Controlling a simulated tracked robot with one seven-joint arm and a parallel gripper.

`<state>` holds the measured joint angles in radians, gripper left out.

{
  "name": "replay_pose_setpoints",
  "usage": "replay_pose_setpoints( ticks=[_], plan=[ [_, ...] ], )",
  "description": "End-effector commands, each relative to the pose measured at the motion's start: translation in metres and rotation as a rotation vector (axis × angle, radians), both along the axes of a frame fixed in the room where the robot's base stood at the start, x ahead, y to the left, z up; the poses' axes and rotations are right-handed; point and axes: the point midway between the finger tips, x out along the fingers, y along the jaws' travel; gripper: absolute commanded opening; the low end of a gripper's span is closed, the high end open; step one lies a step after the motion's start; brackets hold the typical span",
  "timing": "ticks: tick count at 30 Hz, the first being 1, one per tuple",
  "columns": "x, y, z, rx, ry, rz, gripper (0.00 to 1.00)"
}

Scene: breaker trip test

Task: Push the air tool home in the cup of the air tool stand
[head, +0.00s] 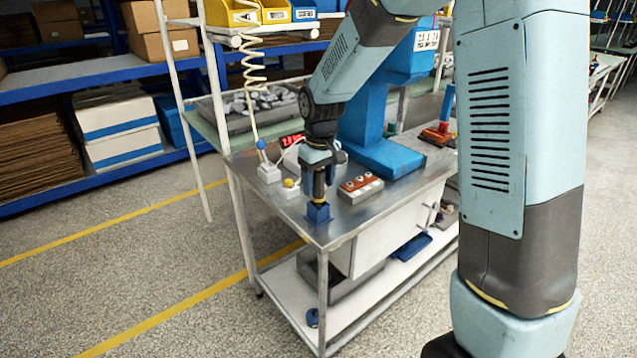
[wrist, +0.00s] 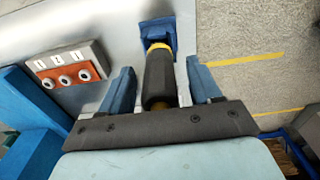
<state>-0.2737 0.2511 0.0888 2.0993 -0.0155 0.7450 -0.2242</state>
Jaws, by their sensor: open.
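The air tool (head: 318,185) is a dark cylinder with yellow parts, standing about upright at the blue air tool stand (head: 318,213) on the near corner of the metal bench. In the wrist view the air tool (wrist: 158,80) has its yellow end at the blue stand (wrist: 157,31); how deep it sits in the cup is hidden. My gripper (head: 318,167) is over the tool in the head view. In the wrist view my gripper (wrist: 160,80) is open, one blue finger on each side of the tool, with visible gaps.
A grey box with three round buttons (head: 360,187) stands right of the stand. A large blue machine (head: 370,130) rises behind it. A yellow knob on a white block (head: 290,186) and a coiled hose (head: 254,90) are at left. The bench edge is close to the stand.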

Motion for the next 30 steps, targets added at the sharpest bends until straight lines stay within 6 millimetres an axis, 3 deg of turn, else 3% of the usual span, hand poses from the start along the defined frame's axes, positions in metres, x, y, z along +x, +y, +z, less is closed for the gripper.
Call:
replay_pose_setpoints(
  ticks=[18, 24, 30],
  plan=[
    [-0.003, -0.003, 0.109, 0.001, -0.003, -0.001, 0.63],
    [-0.004, -0.004, 0.128, 0.000, -0.002, -0.001, 0.63],
    [-0.005, -0.004, 0.132, 0.000, 0.000, -0.001, 0.63]
  ],
)
